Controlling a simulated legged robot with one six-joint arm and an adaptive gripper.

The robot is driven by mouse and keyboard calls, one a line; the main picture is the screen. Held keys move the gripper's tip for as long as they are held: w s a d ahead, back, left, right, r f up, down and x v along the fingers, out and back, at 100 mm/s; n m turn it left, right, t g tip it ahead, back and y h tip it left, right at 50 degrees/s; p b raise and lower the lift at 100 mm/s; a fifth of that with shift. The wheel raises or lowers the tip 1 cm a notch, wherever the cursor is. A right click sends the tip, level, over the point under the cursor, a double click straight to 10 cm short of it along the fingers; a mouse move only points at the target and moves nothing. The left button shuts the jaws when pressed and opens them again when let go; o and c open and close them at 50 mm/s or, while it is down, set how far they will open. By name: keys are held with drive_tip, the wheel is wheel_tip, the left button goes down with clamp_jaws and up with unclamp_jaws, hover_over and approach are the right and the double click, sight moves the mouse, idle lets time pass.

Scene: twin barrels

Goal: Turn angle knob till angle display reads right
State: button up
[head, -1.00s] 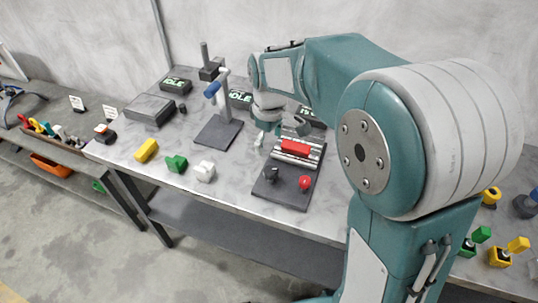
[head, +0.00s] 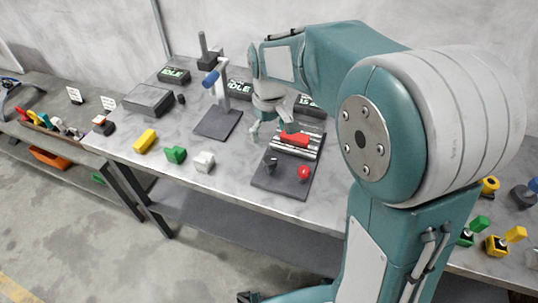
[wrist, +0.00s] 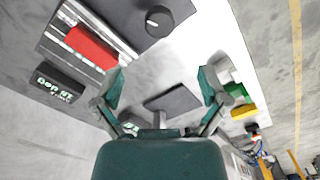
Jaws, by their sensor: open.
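My gripper (head: 272,130) is open and empty, with its fingers pointing down above the bench, at the left edge of a dark base plate (head: 288,182). The plate carries a red block (head: 294,140) on a ribbed silver rail, a black knob (head: 271,164) and a red knob (head: 304,172). In the wrist view the black knob (wrist: 158,20) is beyond the fingertips and apart from them. The red block (wrist: 92,47) is to their left. A display (wrist: 58,85) with green text shows there, too small to read surely; in the head view the arm partly covers it (head: 308,106).
A stand with a blue-handled post (head: 217,122) is left of the gripper. Yellow (head: 145,140), green (head: 175,155) and white (head: 203,161) blocks lie at the bench front. A dark box (head: 148,100) is further left. More displays stand at the back.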

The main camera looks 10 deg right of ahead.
sight(269, 158)
wheel_tip(269, 158, down, 10)
drive_tip(key=shift+f, duration=0.1)
idle(0.4)
drive_tip(key=c, duration=1.1)
